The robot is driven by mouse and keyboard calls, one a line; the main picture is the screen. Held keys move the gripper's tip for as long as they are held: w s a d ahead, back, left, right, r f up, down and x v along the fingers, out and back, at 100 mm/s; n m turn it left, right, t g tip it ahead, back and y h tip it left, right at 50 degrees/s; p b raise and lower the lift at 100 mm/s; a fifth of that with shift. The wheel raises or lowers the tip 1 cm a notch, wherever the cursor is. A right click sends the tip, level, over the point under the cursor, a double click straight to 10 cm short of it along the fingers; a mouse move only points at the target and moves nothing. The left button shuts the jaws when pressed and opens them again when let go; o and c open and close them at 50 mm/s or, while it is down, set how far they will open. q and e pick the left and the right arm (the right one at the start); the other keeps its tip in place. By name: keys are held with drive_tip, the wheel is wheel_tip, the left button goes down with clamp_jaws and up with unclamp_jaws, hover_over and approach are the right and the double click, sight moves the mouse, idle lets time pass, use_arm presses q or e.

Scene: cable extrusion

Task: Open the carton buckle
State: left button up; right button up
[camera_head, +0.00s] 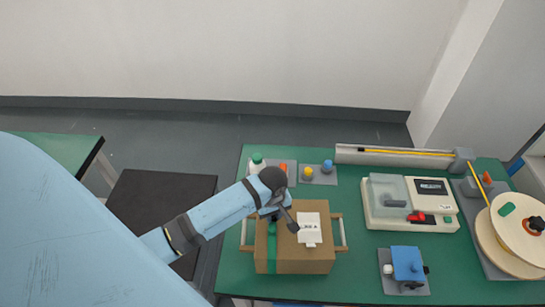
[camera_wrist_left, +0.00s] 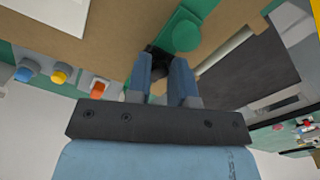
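The brown cardboard carton (camera_head: 290,262) stands on the green table with its top upward. A green strap (camera_head: 272,256) runs down its left part, and a white label (camera_head: 309,221) lies on its top. My left gripper (camera_head: 291,224) is over the carton top, between strap and label. In the left wrist view its blue fingers (camera_wrist_left: 163,58) point at the carton, and a round green piece (camera_wrist_left: 187,31) is by the tips. The dark tips overlap there, so I cannot tell whether they are apart or touch anything. My right gripper is in neither view.
A white machine (camera_head: 410,207), a blue block device (camera_head: 407,264) and a large spool (camera_head: 519,236) stand on the right. A yellow rod in a grey rail (camera_head: 400,152) runs along the back.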

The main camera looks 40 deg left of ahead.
use_arm(q)
clamp_jaws()
